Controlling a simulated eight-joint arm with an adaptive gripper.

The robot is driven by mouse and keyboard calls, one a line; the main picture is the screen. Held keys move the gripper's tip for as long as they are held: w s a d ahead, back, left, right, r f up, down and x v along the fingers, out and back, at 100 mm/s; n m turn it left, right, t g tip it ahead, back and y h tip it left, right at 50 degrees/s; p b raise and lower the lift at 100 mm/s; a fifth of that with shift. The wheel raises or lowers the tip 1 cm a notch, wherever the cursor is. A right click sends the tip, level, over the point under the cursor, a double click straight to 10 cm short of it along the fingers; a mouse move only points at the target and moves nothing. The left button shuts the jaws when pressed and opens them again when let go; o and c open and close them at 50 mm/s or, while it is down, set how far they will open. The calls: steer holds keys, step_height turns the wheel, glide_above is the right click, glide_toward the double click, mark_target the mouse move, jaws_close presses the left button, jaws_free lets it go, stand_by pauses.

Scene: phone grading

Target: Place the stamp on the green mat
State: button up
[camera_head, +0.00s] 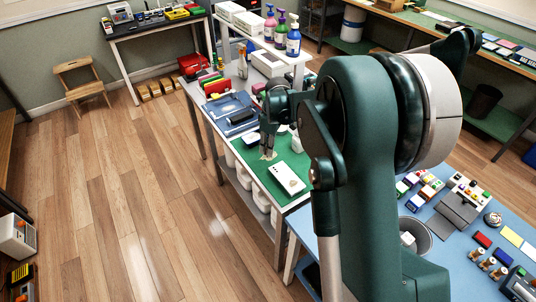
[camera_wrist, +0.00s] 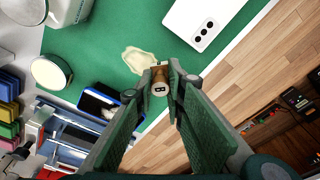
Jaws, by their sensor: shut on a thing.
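My gripper (camera_wrist: 160,76) is shut on the stamp (camera_wrist: 160,88), a small brown and pale piece with dark marks on its end, at the fingertips. The green mat (camera_wrist: 110,32) lies below it in the wrist view. I cannot tell whether the stamp touches the mat. In the head view my gripper (camera_head: 267,148) is over the green mat (camera_head: 262,178) on the narrow bench, and the stamp is too small to make out.
A white phone (camera_wrist: 207,22) lies on the mat near its edge. A pale irregular patch (camera_wrist: 138,58) is beside the stamp. A dark phone with a blue edge (camera_wrist: 108,106) and a round white-topped thing (camera_wrist: 51,71) are close by. The wooden floor (camera_head: 130,200) is clear.

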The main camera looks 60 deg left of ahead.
steer(key=shift+f, duration=0.1)
steer(key=shift+f, duration=1.75)
steer(key=shift+f+b, duration=0.15)
steer(key=shift+b, duration=0.15)
steer(key=o, duration=0.8)
steer(key=shift+c, duration=0.2)
step_height(320, 180, up, 12)
steer(key=d+p, duration=0.1)
steer(key=shift+w, duration=0.4)
steer(key=shift+d, duration=0.1)
steer(key=shift+w+d, duration=0.1)
